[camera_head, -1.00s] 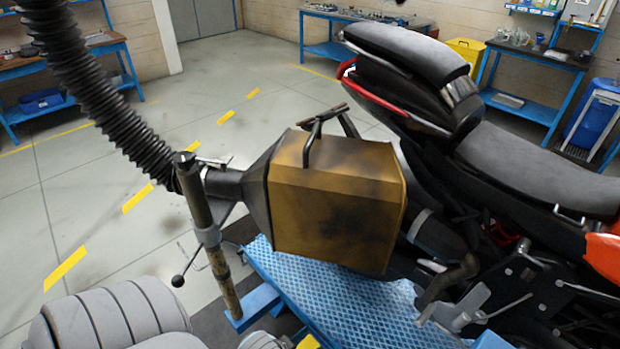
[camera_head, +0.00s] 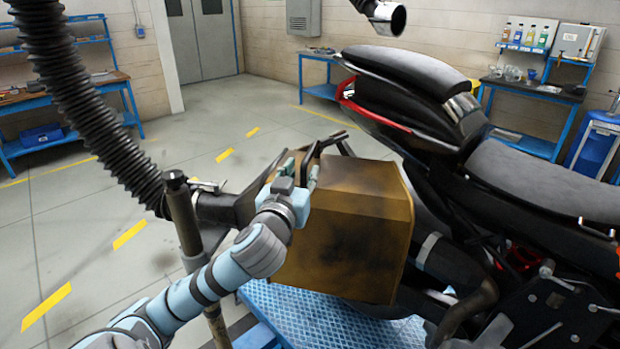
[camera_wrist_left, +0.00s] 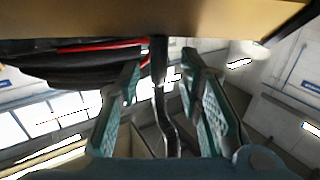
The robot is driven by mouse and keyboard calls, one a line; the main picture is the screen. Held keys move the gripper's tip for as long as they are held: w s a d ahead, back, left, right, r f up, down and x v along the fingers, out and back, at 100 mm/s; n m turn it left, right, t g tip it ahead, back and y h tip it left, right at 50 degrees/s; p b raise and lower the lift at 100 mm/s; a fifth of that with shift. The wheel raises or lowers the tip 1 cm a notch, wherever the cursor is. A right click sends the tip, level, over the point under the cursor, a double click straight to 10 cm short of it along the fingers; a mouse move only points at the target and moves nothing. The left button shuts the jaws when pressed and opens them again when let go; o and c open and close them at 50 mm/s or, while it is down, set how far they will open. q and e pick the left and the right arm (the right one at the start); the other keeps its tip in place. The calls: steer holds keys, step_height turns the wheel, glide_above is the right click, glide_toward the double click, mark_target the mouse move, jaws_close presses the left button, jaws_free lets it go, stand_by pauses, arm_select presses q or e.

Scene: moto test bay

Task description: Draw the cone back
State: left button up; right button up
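The cone (camera_head: 345,235) is a large, boxy, brown-yellow hood with dark soot marks, and its dark narrow end joins a black hose. It stands at the motorcycle's rear, over the blue platform. A black bar handle (camera_head: 325,142) rises from its top. My left gripper (camera_head: 301,168) is at the handle. In the left wrist view the handle bar (camera_wrist_left: 161,85) runs between the two green fingers (camera_wrist_left: 160,95), which stand apart with gaps on both sides. The cone's ochre face (camera_wrist_left: 190,20) fills the top of that view. My right gripper is not in view.
The motorcycle (camera_head: 405,70) stands close on the right. The ribbed hose (camera_head: 95,120) hangs at the left beside an upright post (camera_head: 185,215). A blue-framed bench (camera_head: 530,100) stands behind. The floor at the left (camera_head: 80,220) is open.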

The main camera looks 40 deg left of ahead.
mark_target(309, 152)
arm_select(q)
steer(key=x, duration=0.4)
steer(key=r+x, duration=0.1)
steer(key=x, duration=0.1)
steer(key=shift+w+a+p, duration=0.15)
steer(key=shift+w+p, duration=0.2)
steer(key=shift+w, duration=0.05)
steer(key=shift+c, duration=0.3)
jaws_close()
